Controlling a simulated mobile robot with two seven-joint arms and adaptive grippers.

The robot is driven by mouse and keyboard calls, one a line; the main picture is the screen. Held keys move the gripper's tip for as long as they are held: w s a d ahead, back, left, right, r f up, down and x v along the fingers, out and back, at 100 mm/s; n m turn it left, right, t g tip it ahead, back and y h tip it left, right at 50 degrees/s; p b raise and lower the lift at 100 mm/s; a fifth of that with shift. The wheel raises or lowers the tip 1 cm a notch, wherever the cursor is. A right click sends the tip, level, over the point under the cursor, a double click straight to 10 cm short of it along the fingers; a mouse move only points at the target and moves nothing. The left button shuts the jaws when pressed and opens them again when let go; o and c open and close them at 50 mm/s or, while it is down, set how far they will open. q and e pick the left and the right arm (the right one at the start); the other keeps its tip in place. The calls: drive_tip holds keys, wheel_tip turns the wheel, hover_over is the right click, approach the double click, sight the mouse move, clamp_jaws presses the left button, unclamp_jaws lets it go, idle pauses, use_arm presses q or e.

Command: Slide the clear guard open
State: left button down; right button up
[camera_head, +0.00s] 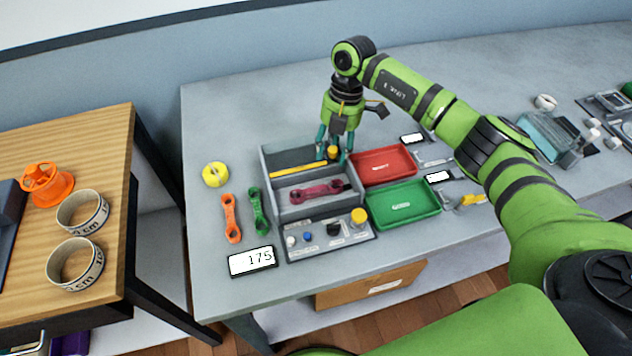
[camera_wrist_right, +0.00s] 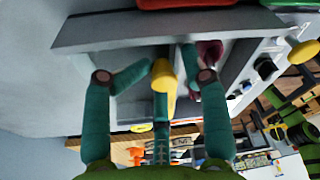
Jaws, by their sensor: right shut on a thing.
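A grey box (camera_head: 267,168) with compartments stands on the table in the head view. A yellow strip (camera_head: 298,170) runs along it, and a yellow knob (camera_head: 332,152) stands at the strip's right end. The clear guard itself is hard to make out; a pink wrench (camera_head: 318,191) shows in the front compartment. My right gripper (camera_head: 334,150) points down at the box's back right and is shut on the yellow knob. In the right wrist view, the knob (camera_wrist_right: 163,78) shows between the fingers. My left gripper is not in view.
A red tray (camera_head: 383,165) and a green tray (camera_head: 403,204) stand close to the box's right. A control panel (camera_head: 330,236) with knobs is in front. Orange (camera_head: 231,217) and green wrenches, a yellow ring (camera_head: 215,174) and a 175 display (camera_head: 252,261) lie left.

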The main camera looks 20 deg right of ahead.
drive_tip(key=shift+s+a+p+v, duration=0.1)
drive_tip(key=shift+a+p+v, duration=0.1)
drive_tip(key=shift+p+v, duration=0.75)
drive_tip(key=shift+s+a+p+v, duration=0.1)
drive_tip(key=shift+a+p+v, duration=0.1)
drive_tip(key=shift+p+v, duration=0.75)
drive_tip(key=shift+s+a+p+v, duration=0.1)
drive_tip(key=shift+a+p+v, duration=0.1)
drive_tip(key=shift+p+v, duration=0.7)
drive_tip(key=shift+r+b, duration=0.3)
drive_tip(key=shift+r, duration=0.05)
drive_tip(key=c, duration=0.4)
drive_tip(key=shift+r, duration=0.2)
drive_tip(key=shift+c, duration=1.3)
drive_tip(key=p+v, duration=0.1)
drive_tip(key=v, duration=0.1)
drive_tip(key=p+v, duration=0.1)
drive_tip(key=p, duration=0.1)
drive_tip(key=a+p+v, duration=0.1)
drive_tip(key=p+v, duration=0.1)
drive_tip(key=shift+s+d+r, duration=0.1)
drive_tip(key=shift+s+r, duration=0.15)
drive_tip(key=shift+r, duration=0.2)
